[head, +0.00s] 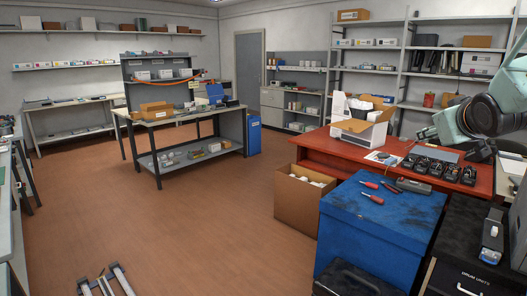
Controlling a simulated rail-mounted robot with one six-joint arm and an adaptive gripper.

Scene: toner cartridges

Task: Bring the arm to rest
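No fingertips can be made out, and no held object shows.
The red table (350,150) bears a white open box (361,130) and several black cartridges. In front stand a blue chest (364,235) with red-handled tools and a cardboard box (297,203). A workbench (192,112) stands further back. The brown floor at left centre is clear.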

